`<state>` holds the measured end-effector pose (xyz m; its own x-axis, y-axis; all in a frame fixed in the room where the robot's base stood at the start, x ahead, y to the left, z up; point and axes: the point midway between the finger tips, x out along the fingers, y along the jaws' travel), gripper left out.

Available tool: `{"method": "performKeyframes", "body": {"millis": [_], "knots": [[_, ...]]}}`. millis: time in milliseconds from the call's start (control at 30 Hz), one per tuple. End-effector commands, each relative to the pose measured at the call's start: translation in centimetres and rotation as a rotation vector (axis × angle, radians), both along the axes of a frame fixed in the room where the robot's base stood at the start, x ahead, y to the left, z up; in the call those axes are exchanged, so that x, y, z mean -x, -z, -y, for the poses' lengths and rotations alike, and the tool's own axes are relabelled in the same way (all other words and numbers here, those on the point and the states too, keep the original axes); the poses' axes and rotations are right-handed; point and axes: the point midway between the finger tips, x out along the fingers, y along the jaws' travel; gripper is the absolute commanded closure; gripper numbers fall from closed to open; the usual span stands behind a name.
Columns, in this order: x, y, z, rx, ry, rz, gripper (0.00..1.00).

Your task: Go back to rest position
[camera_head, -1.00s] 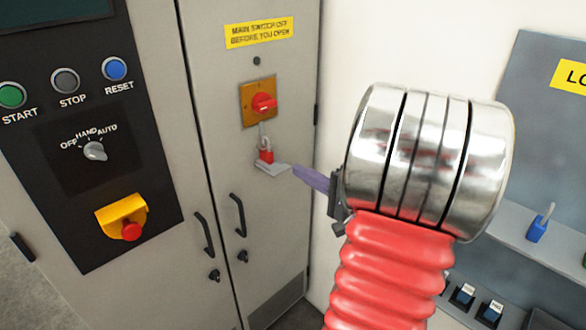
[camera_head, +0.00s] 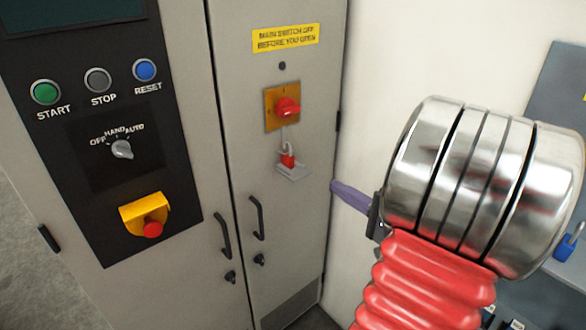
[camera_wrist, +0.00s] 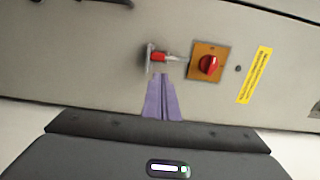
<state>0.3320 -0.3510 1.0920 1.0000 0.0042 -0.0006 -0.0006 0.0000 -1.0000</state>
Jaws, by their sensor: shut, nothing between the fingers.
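My gripper (camera_head: 338,187) is shut, with purple fingers pressed together and nothing between them. In the head view its tip is to the right of the cabinet's small shelf, apart from it. In the wrist view my gripper (camera_wrist: 162,78) points toward the cabinet. A red padlock (camera_head: 288,160) with a metal shackle is at the small grey shelf (camera_head: 295,174) below the red main switch (camera_head: 288,107) on its yellow plate. In the wrist view the padlock (camera_wrist: 160,57) and the switch (camera_wrist: 208,65) lie just beyond my fingertips.
The grey cabinet (camera_head: 285,215) has door handles (camera_head: 257,218) and a control panel with buttons and a yellow-and-red emergency stop (camera_head: 147,216). A blue padlock (camera_head: 568,245) is on a grey board at the right. White wall lies between the cabinet and the board.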

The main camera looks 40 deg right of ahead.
Motion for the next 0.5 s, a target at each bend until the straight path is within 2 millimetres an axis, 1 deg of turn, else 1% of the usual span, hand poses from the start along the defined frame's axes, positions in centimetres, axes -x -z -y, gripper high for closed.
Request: {"method": "performKeyframes", "body": {"millis": [233, 300, 367, 467, 500], "knots": [[0.0, 0.0, -0.1, 0.0, -0.002, -0.001, 1.0], [-0.3, 0.0, -0.5, 0.001, -0.014, -0.007, 1.0], [-0.7, 0.0, -1.2, 0.002, -0.038, -0.019, 1.0], [-1.9, 0.0, -3.6, 0.005, -0.107, -0.054, 1.0], [-2.5, 0.1, -4.9, 0.008, -0.145, -0.075, 1.0]]}}
